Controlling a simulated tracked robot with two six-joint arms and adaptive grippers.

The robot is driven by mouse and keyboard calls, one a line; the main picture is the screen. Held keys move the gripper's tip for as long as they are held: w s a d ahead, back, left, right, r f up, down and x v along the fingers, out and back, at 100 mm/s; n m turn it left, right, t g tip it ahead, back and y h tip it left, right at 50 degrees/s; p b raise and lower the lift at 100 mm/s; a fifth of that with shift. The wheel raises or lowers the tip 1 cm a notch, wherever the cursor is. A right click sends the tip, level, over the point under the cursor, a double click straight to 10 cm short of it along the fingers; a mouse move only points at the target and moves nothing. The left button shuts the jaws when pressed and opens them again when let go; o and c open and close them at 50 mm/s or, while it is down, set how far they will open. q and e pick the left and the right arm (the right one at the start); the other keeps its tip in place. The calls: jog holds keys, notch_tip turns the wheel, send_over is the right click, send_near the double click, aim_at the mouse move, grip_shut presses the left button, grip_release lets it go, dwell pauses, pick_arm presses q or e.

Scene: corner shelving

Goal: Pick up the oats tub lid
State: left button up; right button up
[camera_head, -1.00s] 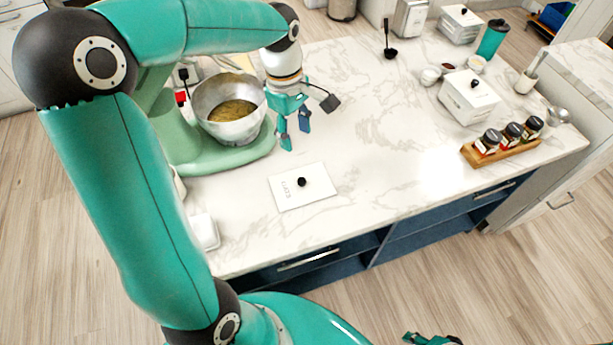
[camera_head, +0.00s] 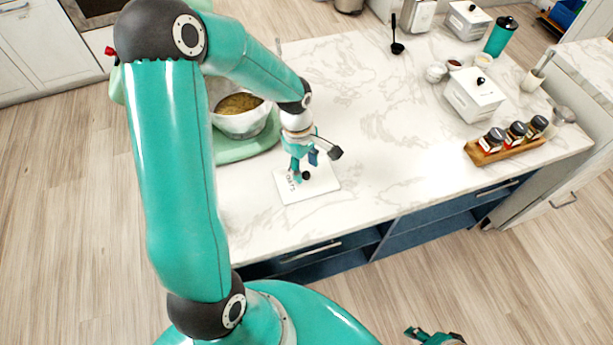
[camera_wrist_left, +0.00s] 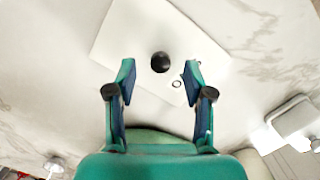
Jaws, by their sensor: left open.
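The oats tub lid (camera_head: 322,184) is a flat white square plate with a black round knob, lying on the marble counter. Part of its lettering shows in the head view. My left gripper (camera_head: 305,169) is open and points down over the lid, hiding its far part. In the left wrist view, the lid (camera_wrist_left: 120,40) lies below the gripper (camera_wrist_left: 160,70). The knob (camera_wrist_left: 160,62) shows between the lines of the two fingertips, with no visible contact. My right gripper (camera_head: 434,336) is at the bottom edge, partly cut off; its jaw state is unclear.
A lidded white tub (camera_head: 472,98) and a wooden spice rack (camera_head: 505,149) are at the right. The counter between the lid and the rack is clear.

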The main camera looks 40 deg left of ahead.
pick_arm(q)
notch_tip(320, 180, down, 2)
jog(key=shift+d+f, duration=0.1)
jog(key=shift+d, duration=0.05)
grip_shut()
jog(key=shift+r, duration=0.2)
